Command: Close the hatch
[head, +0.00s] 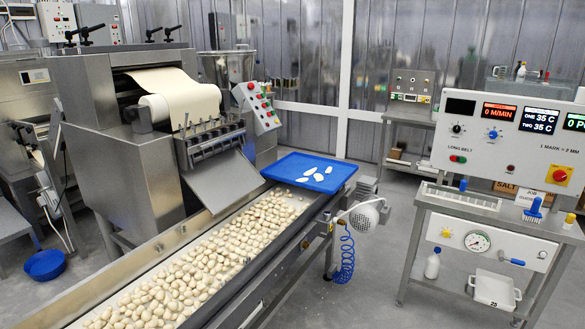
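A steel pasta machine (135,150) stands at the left with a sheet of dough (170,85) feeding over a roll. A flat steel plate (222,185) slopes out and down from below its forming head (208,143), over the conveyor. It looks like an open flap and may be the hatch; no label confirms this. Its lower edge sits above or at the belt; I cannot tell if it touches. Neither of my grippers is in view.
A conveyor (255,285) full of filled pasta runs towards the front left. A control console (510,140) stands at the right. A blue bowl (44,264) lies left.

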